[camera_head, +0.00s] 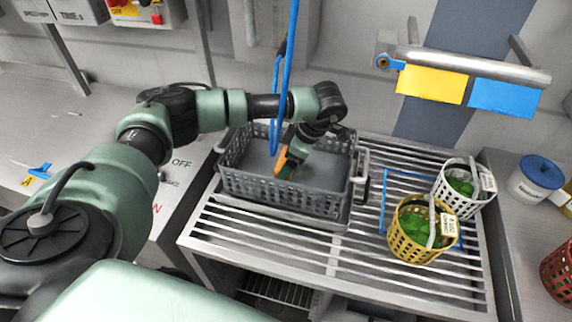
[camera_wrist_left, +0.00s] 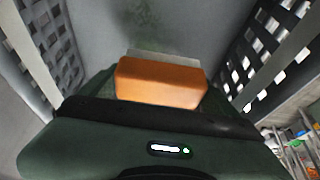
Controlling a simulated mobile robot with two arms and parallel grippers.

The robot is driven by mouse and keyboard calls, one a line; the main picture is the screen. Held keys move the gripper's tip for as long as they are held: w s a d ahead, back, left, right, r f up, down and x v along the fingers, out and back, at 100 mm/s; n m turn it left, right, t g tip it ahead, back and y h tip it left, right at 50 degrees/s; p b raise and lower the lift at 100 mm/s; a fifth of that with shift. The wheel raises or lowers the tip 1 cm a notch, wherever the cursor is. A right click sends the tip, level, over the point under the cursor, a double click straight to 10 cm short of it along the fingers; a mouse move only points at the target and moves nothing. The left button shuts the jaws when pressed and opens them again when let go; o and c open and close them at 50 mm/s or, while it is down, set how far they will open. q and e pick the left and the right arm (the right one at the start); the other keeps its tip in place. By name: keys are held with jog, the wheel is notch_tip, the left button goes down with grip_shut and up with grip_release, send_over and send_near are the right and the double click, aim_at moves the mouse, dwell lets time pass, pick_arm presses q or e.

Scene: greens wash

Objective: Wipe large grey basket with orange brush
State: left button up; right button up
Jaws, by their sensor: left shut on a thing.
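The large grey basket (camera_head: 245,190) stands on the slatted metal table in the head view. It has perforated side walls, and these walls (camera_wrist_left: 270,45) flank the left wrist view. My left gripper (camera_head: 293,163) reaches down inside the basket, shut on the orange brush (camera_head: 284,160). In the left wrist view the orange brush (camera_wrist_left: 160,82) sits across the jaws, with a pale edge beyond it near the grey basket floor. A faint greenish smudge (camera_wrist_left: 165,40) shows on the floor ahead of the brush. Whether the brush touches the floor I cannot tell. My right gripper is not in view.
A yellow basket (camera_head: 408,245) and a white basket (camera_head: 470,207), both holding greens, stand right of the grey basket. A blue hose (camera_head: 277,100) hangs over the grey basket. A bar with yellow and blue cloths (camera_head: 432,84) juts from the wall. Slats (camera_head: 300,255) in front are clear.

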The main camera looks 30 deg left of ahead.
pick_arm(q)
notch_tip(320, 180, up, 2)
jog(key=shift+w+p, duration=0.1)
jog(key=shift+p, duration=0.35)
jog(key=shift+r+p, duration=0.45)
jog(key=shift+r, duration=0.35)
jog(key=shift+r+p, duration=0.35)
jog(key=shift+r, duration=0.35)
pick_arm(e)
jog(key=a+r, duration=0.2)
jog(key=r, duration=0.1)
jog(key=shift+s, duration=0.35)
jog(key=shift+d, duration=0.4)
pick_arm(q)
jog(key=shift+f, duration=0.1)
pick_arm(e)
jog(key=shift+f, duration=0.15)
